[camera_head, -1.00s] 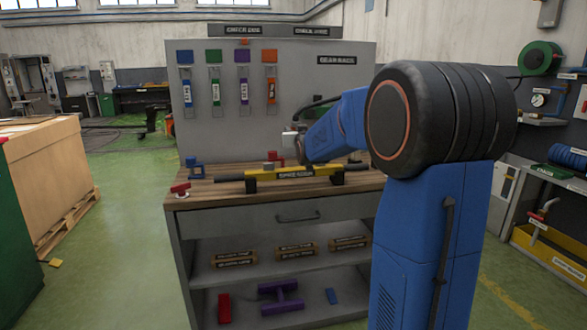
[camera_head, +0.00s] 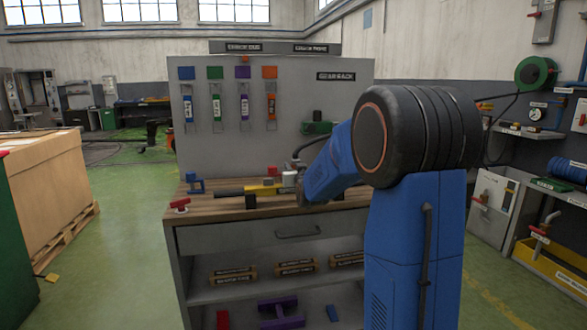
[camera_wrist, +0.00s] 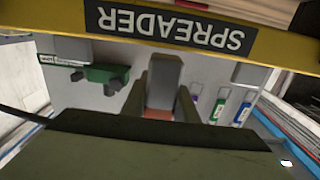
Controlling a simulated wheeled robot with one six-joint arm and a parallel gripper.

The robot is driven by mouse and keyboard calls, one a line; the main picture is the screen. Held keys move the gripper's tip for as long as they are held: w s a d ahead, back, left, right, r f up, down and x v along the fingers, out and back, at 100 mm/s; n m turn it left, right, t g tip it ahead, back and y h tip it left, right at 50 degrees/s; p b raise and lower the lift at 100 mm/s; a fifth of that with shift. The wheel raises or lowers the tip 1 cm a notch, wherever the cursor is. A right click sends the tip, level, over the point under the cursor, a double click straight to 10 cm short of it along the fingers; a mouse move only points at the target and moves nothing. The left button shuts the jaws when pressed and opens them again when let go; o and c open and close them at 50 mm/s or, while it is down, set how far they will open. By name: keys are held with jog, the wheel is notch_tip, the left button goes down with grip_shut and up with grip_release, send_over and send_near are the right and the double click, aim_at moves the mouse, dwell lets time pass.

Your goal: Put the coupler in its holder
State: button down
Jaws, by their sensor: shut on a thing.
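My gripper (camera_head: 289,180) is low over the workbench, by the yellow spreader bar (camera_head: 262,190); my arm hides the bar's right part. In the wrist view my gripper (camera_wrist: 162,102) is shut on a grey block (camera_wrist: 164,75) with an orange-red patch at its base. I take this block as the coupler, but no label on it shows. The wrist picture is upside down, with the spreader (camera_wrist: 260,45) across its top. I cannot tell whether the block touches the spreader. No holder marked for the coupler can be read.
A grey board (camera_head: 225,145) with hanging coloured tags and a green fitting (camera_head: 316,127) stands behind the workbench (camera_head: 215,208). A red piece (camera_head: 180,205) and a blue piece (camera_head: 195,184) are at the bench's left. A purple part (camera_head: 280,310) lies on the lower shelf.

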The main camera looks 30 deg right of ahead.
jog(key=shift+f, duration=0.35)
jog(key=c, duration=1.4)
grip_release()
jog(key=v, duration=1.2)
jog(key=shift+r, duration=0.4)
